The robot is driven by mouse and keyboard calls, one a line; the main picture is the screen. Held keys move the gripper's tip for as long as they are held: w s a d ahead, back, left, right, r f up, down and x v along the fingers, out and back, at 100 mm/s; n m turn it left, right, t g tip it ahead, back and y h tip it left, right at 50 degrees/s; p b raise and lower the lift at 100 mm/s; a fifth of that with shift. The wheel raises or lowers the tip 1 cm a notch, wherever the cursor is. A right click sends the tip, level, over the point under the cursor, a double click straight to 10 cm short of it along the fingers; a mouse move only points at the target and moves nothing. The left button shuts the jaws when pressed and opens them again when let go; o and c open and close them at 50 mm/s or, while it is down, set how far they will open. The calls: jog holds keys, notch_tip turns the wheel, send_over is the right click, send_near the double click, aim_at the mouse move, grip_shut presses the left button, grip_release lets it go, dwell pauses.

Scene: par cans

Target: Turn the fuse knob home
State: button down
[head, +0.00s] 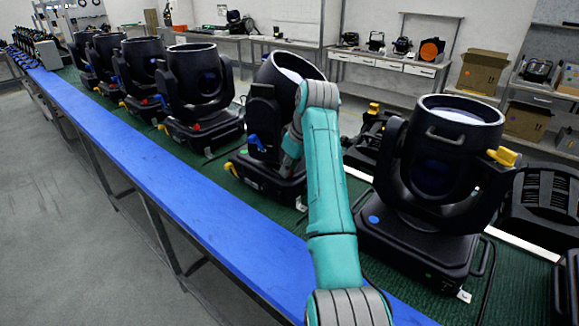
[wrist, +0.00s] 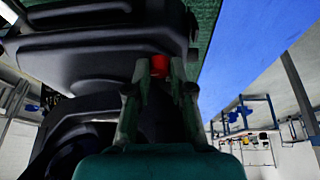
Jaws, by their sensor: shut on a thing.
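The fuse knob (wrist: 159,66) shows as a small red piece between the fingertips of my gripper (wrist: 160,78) in the wrist view. My gripper is shut on it, with one finger on each side. The fingers partly cover the knob, and its turn angle cannot be made out. The knob is at the side of the black base of a par can (wrist: 90,45). In the head view that par can (head: 262,108) stands in the middle of the bench. My gripper (head: 289,165) is low against its base there, and the knob is hidden.
Another large par can (head: 436,190) with a yellow knob stands close to the right of my arm. Several more par cans (head: 201,95) line the green bench top to the left. A clear blue strip (head: 165,185) runs along the front edge.

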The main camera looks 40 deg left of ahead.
jog(key=shift+w+n+g, duration=0.15)
jog(key=shift+n+g, duration=0.45)
jog(key=shift+n, duration=0.85)
jog(key=shift+w+n+g, duration=0.1)
jog(key=shift+n+g, duration=0.5)
jog(key=shift+n, duration=0.85)
jog(key=c, duration=1)
grip_release()
jog(key=v, duration=1.2)
